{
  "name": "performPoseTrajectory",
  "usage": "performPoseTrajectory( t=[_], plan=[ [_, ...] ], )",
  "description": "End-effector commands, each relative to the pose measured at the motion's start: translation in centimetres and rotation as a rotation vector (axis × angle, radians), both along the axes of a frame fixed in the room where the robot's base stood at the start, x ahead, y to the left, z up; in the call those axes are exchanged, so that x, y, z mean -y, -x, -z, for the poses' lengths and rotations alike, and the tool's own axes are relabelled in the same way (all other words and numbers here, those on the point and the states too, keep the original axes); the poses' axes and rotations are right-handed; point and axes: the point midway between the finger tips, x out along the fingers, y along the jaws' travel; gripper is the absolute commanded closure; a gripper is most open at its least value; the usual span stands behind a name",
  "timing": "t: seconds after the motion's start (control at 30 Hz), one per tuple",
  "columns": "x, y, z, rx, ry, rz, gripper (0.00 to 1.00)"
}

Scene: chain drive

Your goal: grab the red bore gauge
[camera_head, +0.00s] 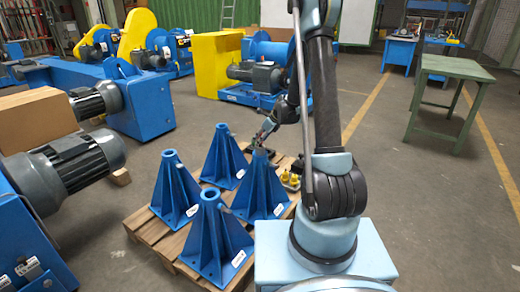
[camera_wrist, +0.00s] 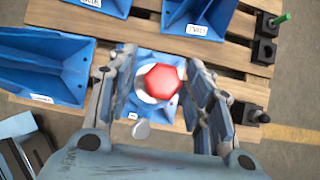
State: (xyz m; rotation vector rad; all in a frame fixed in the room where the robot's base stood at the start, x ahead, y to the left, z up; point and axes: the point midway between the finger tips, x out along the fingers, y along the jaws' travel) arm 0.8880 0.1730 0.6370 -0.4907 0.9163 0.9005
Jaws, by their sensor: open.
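The red bore gauge (camera_wrist: 163,81) shows as a red hexagonal top in the wrist view. It appears over the pale round top of a blue stand (camera_wrist: 148,60). My gripper (camera_wrist: 160,70) is open, with one finger on each side of the red top and visible gaps between. In the head view my gripper (camera_head: 264,134) is above the blue stand (camera_head: 262,186) at the right of the pallet. The gauge is too small and covered there to make out clearly.
Other blue stands (camera_head: 218,240) stand close together on the wooden pallet (camera_head: 150,232). Small yellow parts (camera_head: 290,179) sit beside the right stand. Black blocks (camera_wrist: 264,50) lie at the pallet's right edge. A green table (camera_head: 455,68) stands to the right, with clear floor before it.

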Motion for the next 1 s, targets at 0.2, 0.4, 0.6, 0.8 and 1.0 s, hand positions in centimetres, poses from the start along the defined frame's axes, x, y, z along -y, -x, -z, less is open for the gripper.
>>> performPoseTrajectory(
  t=[0.2, 0.4, 0.6, 0.8, 1.0],
  plan=[
    [-0.15, -0.12, 0.33, 0.0, 0.0, 0.0, 0.53],
    [-0.14, -0.12, 0.31, 0.001, 0.0, 0.001, 0.74],
    [-0.12, -0.14, 0.3, 0.001, 0.0, 0.001, 1.0],
    [-0.1, -0.17, 0.26, 0.001, 0.001, 0.001, 1.0],
    [-0.07, -0.2, 0.12, 0.002, 0.001, 0.002, 1.0]
  ],
)
